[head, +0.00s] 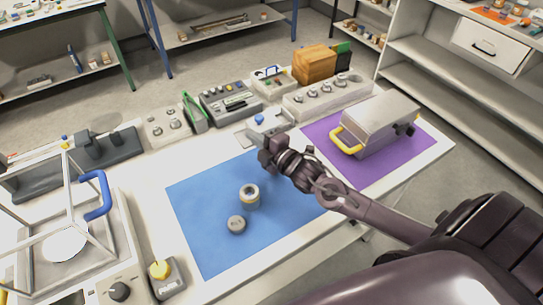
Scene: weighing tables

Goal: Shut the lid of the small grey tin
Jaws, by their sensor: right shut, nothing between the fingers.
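A grey metal box (378,118) with a yellow handle (347,141) and dark fittings on its right side stands on the purple mat (320,147). It is the most tin-like thing in view. Its top looks down over the body, but I cannot tell if it is fully shut. A smaller pale grey piece with a blue knob (259,119) stands behind my right gripper, partly hidden by it. My right gripper (265,166) is shut and empty above the far edge of the blue mat (205,205), left of the box. My left gripper is not in view.
A round jar (249,197) and a small grey disc (237,225) are on the blue mat. Instruments and an orange-brown block (314,64) line the back. A glass-framed balance (65,240) fills the left. The blue mat's left part is free.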

